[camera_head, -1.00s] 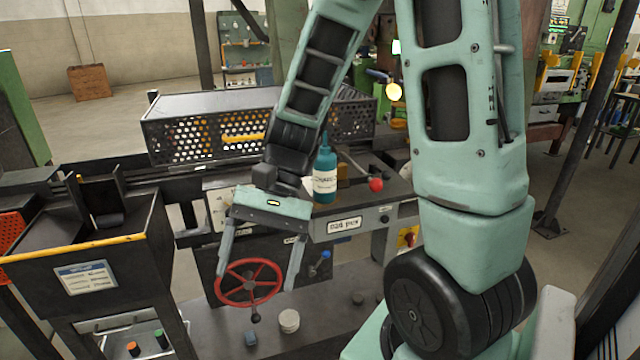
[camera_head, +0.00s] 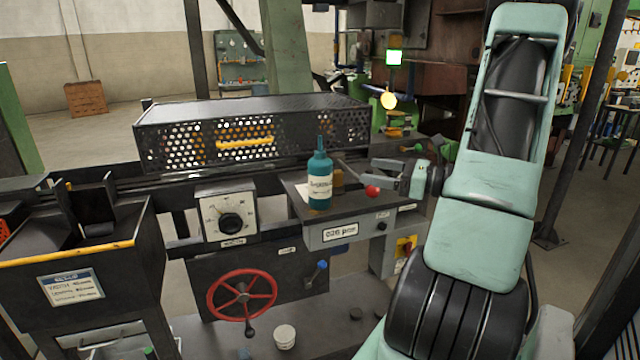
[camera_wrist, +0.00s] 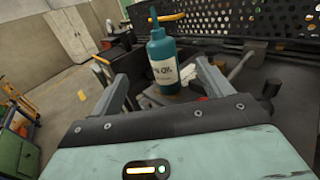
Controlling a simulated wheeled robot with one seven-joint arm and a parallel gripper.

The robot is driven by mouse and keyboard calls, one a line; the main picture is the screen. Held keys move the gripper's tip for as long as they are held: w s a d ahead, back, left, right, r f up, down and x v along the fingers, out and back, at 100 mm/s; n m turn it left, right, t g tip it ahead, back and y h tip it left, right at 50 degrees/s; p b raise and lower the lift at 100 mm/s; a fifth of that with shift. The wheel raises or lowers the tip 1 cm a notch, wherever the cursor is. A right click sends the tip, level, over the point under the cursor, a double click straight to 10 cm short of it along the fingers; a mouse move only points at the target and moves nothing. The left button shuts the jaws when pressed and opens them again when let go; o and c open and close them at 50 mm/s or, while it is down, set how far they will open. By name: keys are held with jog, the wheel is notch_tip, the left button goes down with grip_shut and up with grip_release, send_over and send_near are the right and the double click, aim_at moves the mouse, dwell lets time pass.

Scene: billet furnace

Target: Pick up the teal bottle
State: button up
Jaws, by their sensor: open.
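The teal bottle (camera_head: 320,178) stands upright on the flat top of the grey machine panel, its pale label facing me. In the wrist view the bottle (camera_wrist: 163,60) shows ahead of the jaws, between the two fingers as seen from the wrist. My gripper (camera_head: 380,177) is to the right of the bottle in the head view, fingers pointing left toward it. The fingers in the wrist view (camera_wrist: 163,82) are spread apart with nothing held between them. I cannot tell the exact gap to the bottle.
A red-knobbed lever (camera_head: 372,191) sits close beside the bottle and gripper. A small brown container (camera_head: 338,177) stands behind the bottle. A dial box (camera_head: 228,217) and red handwheel (camera_head: 242,296) are left and below.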

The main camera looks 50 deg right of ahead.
aim_at(331, 163)
jog(key=p+x, duration=0.2)
jog(key=x, duration=0.8)
jog(key=shift+s+a+r, duration=0.1)
jog(key=shift+f+p+x, duration=0.15)
jog(key=shift+p+x, duration=0.2)
jog(key=shift+x, duration=0.7)
jog(key=shift+f+p+x, duration=0.2)
jog(key=shift+p+x, duration=0.2)
jog(key=shift+x, duration=0.6)
jog(key=shift+f+p+x, duration=0.15)
jog(key=shift+p+x, duration=0.2)
jog(key=shift+x, duration=0.7)
jog(key=c, duration=1.2)
